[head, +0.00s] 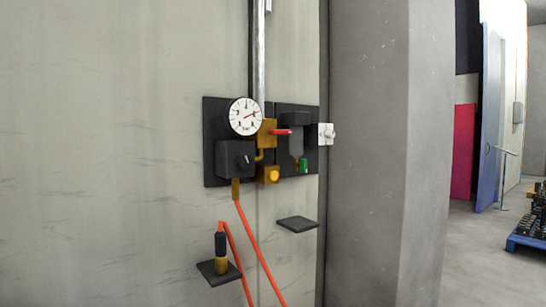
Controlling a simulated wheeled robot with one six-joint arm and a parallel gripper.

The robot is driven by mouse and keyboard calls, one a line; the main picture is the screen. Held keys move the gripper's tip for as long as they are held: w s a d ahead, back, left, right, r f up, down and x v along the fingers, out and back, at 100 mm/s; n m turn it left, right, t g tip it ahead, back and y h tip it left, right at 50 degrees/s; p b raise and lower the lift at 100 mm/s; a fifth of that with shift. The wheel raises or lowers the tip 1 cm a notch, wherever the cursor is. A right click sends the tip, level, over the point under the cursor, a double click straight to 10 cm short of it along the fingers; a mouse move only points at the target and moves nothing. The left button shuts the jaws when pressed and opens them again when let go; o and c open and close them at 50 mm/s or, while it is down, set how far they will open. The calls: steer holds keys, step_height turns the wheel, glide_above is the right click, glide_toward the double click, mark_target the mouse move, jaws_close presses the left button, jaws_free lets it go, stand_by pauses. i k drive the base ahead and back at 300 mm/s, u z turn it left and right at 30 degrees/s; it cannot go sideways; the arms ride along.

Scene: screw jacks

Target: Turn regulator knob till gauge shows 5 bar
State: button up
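The round white gauge (245,117) with a red needle is mounted on a dark wall panel. The needle points right and slightly up; the scale numbers are too small to read. Below the gauge is a black regulator block (227,160). Its dark knob (243,160) is on the front and bears a short white mark, tilted. My gripper is not in view, and nothing touches the knob.
Right of the regulator are a brass valve with a red lever (281,132), a dark unit (295,128) and a white fitting (326,134). An orange hose (254,240) hangs below. Two small shelves (297,224) jut from the wall; the left one holds a hose coupling (221,254).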

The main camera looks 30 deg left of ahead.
mark_target(245, 162)
steer(key=k, duration=1)
steer(key=z, duration=0.95)
steer(key=i, duration=0.75)
steer(key=u, duration=2.45)
steer(key=i, duration=0.5)
steer(key=u, duration=0.05)
